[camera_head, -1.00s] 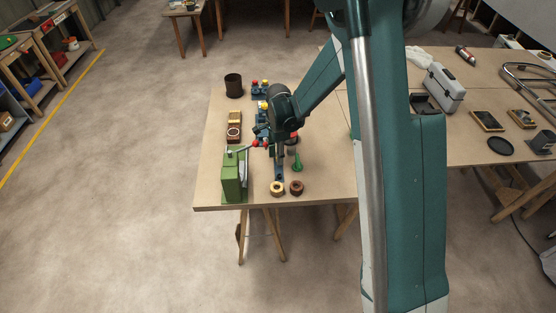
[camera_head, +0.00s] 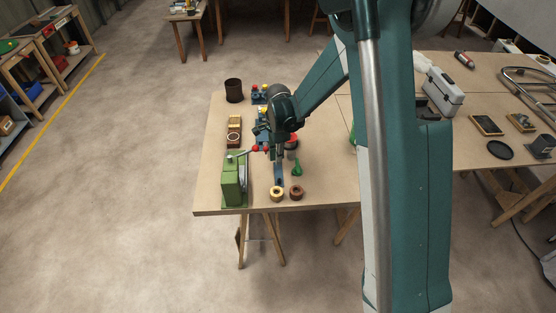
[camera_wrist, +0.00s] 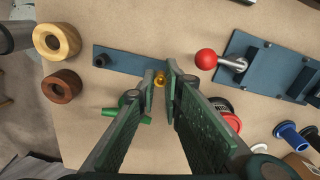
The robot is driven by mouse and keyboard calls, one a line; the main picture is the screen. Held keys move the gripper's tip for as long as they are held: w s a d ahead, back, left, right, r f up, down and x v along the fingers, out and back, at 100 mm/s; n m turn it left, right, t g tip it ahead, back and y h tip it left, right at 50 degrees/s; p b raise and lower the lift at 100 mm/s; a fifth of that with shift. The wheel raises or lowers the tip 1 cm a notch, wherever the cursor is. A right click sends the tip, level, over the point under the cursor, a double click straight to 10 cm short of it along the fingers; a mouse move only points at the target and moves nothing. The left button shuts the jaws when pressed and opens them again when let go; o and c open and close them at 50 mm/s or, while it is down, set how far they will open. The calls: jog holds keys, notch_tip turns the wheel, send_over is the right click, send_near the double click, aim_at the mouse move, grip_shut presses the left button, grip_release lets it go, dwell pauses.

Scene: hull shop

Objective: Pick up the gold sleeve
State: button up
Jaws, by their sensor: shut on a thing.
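The gold sleeve (camera_wrist: 159,80) is a small shiny ring seen between my fingertips in the wrist view. It is at the blue strip plate (camera_wrist: 125,61); I cannot tell whether it touches the plate. My gripper (camera_wrist: 161,77) is shut on the sleeve, with its green-padded fingers on either side. In the head view, my wrist hides the sleeve and the fingertips, and the front of the strip plate (camera_head: 279,174) shows below it.
A pale ring (camera_wrist: 56,40) and a brown ring (camera_wrist: 62,86) lie beside the plate. A red-knobbed lever (camera_wrist: 207,59) and a green piece (camera_wrist: 125,109) are close to my fingers. A green press (camera_head: 234,180) stands at the table's front left.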

notch_tip(320, 180, up, 8)
jog(key=shift+r+p, duration=0.1)
jog(key=shift+p, duration=0.4)
